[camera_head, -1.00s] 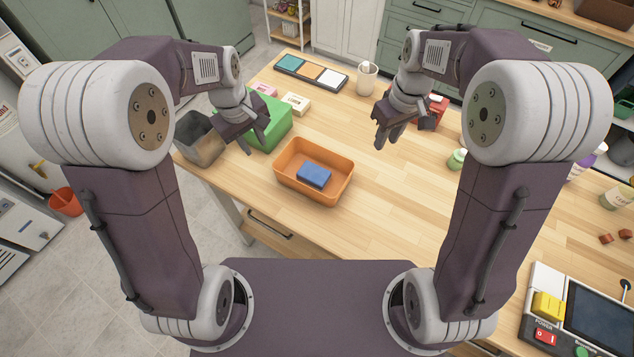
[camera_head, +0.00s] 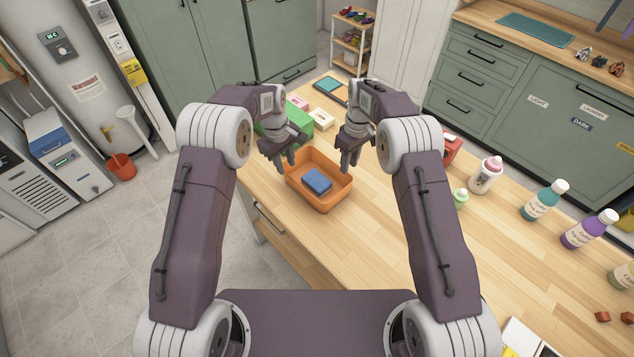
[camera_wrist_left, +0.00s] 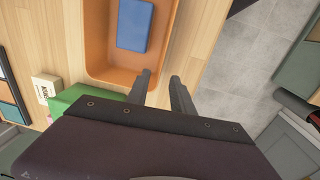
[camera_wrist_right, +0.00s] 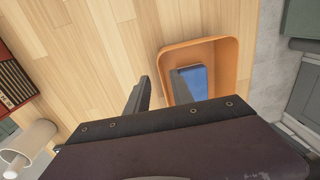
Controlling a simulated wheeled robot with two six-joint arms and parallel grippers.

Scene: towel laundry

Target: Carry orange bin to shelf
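The orange bin (camera_head: 326,202) sits on the wooden table with a blue folded item (camera_head: 317,181) inside. My left gripper (camera_head: 287,163) is open at the bin's left side. In the left wrist view, its fingers (camera_wrist_left: 161,90) appear on either side of the bin's rim (camera_wrist_left: 101,40). My right gripper (camera_head: 350,162) is open at the bin's far right side. In the right wrist view, one finger overlaps the bin (camera_wrist_right: 230,62) and the other is outside it, the fingertips (camera_wrist_right: 160,85) apart. Contact with the rim cannot be told. A small wooden shelf rack (camera_head: 351,40) stands at the back.
A green box (camera_head: 298,122) is just behind my left gripper. A red object (camera_head: 452,150), a green jar (camera_head: 460,198) and several bottles (camera_head: 543,201) stand to the right. The table front right of the bin is clear. A red bucket (camera_head: 121,166) is on the floor.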

